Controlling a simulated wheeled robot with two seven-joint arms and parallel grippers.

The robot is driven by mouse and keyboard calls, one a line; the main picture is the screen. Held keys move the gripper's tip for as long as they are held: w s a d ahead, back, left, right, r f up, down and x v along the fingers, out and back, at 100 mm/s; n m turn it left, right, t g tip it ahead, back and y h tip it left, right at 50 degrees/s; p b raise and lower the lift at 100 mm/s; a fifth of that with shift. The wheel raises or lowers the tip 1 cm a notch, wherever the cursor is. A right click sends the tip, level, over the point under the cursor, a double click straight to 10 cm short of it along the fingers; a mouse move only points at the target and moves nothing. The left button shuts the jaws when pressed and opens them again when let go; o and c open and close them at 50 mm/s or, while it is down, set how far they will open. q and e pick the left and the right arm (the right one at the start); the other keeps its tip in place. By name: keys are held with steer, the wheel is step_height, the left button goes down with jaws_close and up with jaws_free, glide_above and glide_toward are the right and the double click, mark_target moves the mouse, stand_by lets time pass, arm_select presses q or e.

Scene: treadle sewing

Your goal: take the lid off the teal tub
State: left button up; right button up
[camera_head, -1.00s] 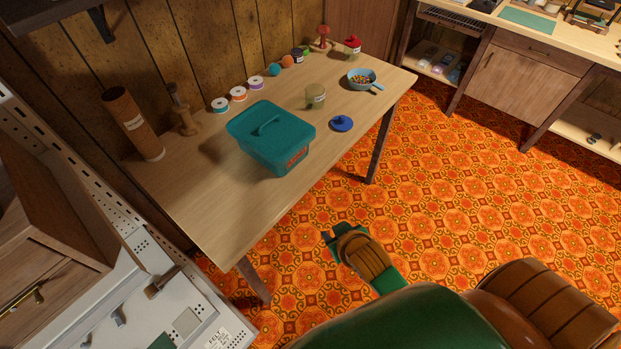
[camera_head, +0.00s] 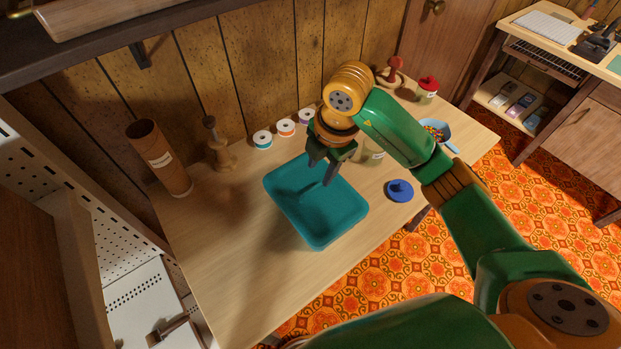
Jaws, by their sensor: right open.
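The teal tub (camera_head: 318,243) stands on the wooden table with its teal lid (camera_head: 335,208) on top. The bar handle on the lid is hard to make out and partly hidden by my fingers. My right gripper (camera_head: 321,174) points down over the back half of the lid, close to the handle. Its dark fingers are open with nothing seen between them. I cannot tell if they touch the lid. My left gripper is not in view.
A blue lid with a knob (camera_head: 399,190) lies right of the tub. Thread spools (camera_head: 286,127) line the back, with a cardboard tube (camera_head: 160,158) at left. A jar (camera_head: 373,151) is partly behind my arm. The table's front left (camera_head: 235,265) is clear.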

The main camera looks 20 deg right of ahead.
mark_target(318, 184)
steer(key=shift+s+d+f, duration=0.15)
steer(key=shift+f, duration=0.2)
steer(key=f, duration=0.1)
steer(key=f+p, duration=0.1)
steer(key=f, duration=0.1)
steer(key=w+f, duration=0.1)
steer(key=f, duration=0.1)
steer(key=shift+a+f+p, duration=0.15)
steer(key=shift+a+p, duration=0.05)
steer(key=shift+p, duration=0.2)
steer(key=shift+w+f, duration=0.1)
steer(key=shift+f, duration=0.05)
jaws_close()
